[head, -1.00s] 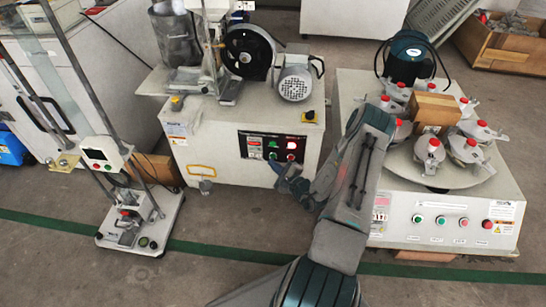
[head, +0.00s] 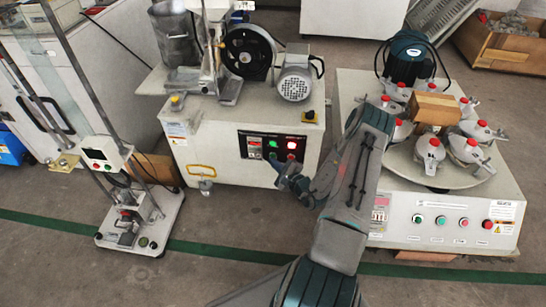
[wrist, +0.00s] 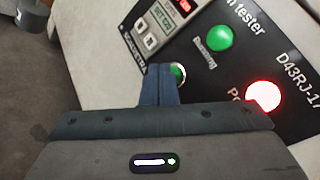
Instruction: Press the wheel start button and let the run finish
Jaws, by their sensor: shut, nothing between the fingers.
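The wheel tester, a cream cabinet (head: 215,142) with a black wheel (head: 249,53) and a grey motor on top, stands at the centre of the head view. Its black panel (head: 258,147) carries green and red lights. In the wrist view, the green "Running" light (wrist: 219,40) and the glowing red "Power" light (wrist: 262,95) are to the right of my fingers. A green round button (wrist: 178,73) is partly hidden behind the fingertips. My gripper (wrist: 161,68) is shut and empty, its tips at that button; I cannot tell if they touch. It also shows below the panel in the head view (head: 279,169).
A turntable machine (head: 440,226) with several red-capped jars and its own row of buttons stands at right, beside my arm. A stand with a grey base (head: 141,232) is at left. The floor between the stand and my arm is clear.

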